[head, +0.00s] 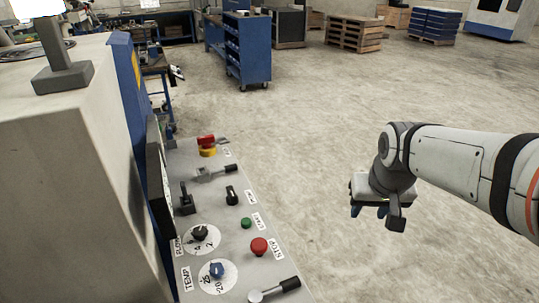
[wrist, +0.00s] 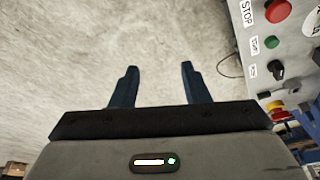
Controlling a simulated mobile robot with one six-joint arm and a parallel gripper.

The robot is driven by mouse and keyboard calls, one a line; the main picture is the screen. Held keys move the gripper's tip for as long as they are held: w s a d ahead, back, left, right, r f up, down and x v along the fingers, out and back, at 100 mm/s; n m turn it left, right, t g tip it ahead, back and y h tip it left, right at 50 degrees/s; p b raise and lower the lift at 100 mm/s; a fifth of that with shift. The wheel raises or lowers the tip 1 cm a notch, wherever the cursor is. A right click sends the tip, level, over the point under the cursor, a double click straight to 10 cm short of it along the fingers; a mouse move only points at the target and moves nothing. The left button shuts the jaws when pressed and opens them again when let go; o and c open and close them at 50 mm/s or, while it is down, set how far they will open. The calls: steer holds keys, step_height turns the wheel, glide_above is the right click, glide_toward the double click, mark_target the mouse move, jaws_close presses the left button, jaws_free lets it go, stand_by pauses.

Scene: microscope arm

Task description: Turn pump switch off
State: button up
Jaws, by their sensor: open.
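The control panel (head: 210,240) stands at the lower left in the head view and at the right edge in the wrist view (wrist: 240,45). A black rotary switch (head: 231,195) sits on it beside a small label too small to read surely; it is likely the pump switch. It also shows in the wrist view (wrist: 277,70), above the red-and-yellow knob. My gripper (head: 369,211) hangs over open floor to the right of the panel, apart from it. Its two blue fingers (wrist: 159,68) are spread with nothing between them.
Near the switch are a green button (head: 246,223), a red stop button (head: 259,246), a red-and-yellow knob (head: 207,144), and levers (head: 274,290). A large machine body (head: 65,170) rises at the left. The floor around my gripper is clear.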

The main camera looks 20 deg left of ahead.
steer(key=w+a+f+n, duration=0.1)
steer(key=w+a, duration=0.4)
steer(key=a, duration=0.3)
steer(key=w+a+f+n, duration=0.1)
steer(key=w+a+n, duration=0.1)
steer(key=w+a, duration=0.35)
steer(key=n+y+p, duration=0.1)
steer(key=n+y, duration=0.1)
steer(key=n, duration=0.1)
glide_toward(232, 191)
steer(key=f, duration=0.2)
steer(key=x, duration=0.2)
steer(key=p+x, duration=0.1)
steer(key=x, duration=0.4)
steer(key=shift+w+a, duration=0.25)
steer(key=shift+a, duration=0.05)
steer(key=shift+c, duration=0.3)
jaws_close()
